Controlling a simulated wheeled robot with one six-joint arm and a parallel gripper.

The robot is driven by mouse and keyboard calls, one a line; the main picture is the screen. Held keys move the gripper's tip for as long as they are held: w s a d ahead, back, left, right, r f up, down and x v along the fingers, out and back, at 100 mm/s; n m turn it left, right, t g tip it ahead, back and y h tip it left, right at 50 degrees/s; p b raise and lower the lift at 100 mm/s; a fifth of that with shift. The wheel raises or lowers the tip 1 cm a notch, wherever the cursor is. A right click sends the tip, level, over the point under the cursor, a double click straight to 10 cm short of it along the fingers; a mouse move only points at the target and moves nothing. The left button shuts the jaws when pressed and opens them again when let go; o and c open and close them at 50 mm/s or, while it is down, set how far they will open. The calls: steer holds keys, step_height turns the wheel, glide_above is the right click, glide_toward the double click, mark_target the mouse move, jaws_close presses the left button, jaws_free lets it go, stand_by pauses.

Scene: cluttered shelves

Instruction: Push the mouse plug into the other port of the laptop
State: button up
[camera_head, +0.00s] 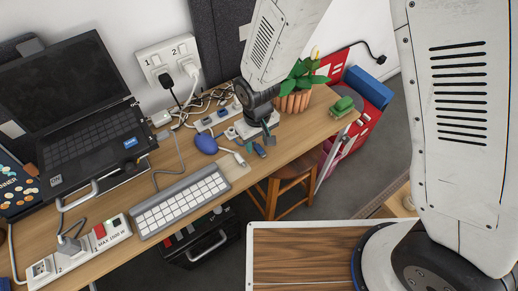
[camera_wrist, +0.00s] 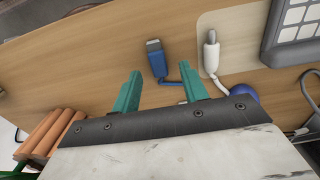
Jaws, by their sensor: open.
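The black laptop (camera_head: 85,150) stands open at the left of the desk, its right side facing the desk's middle. The blue mouse (camera_head: 206,143) lies right of it and is partly hidden in the wrist view (camera_wrist: 246,93). A white plug (camera_head: 238,159) lies on a pale pad, also in the wrist view (camera_wrist: 211,55); its white cable runs toward the mouse. A blue plug (camera_head: 260,151) lies on bare wood, also in the wrist view (camera_wrist: 155,58). I cannot tell for certain which cable joins the mouse. My gripper (camera_head: 261,143) is open and empty above the desk, its fingertips near the blue plug (camera_wrist: 161,74).
A grey keyboard (camera_head: 182,205) lies between laptop and desk front. A power strip (camera_head: 85,250) is at lower left. Tangled cables and sockets (camera_head: 212,118) lie behind the mouse. A potted plant (camera_head: 296,100) stands right of my gripper. A stool (camera_head: 290,188) stands below the desk.

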steer(key=shift+f, duration=0.5)
steer(key=shift+c, duration=0.3)
jaws_close()
steer(key=shift+r, duration=0.2)
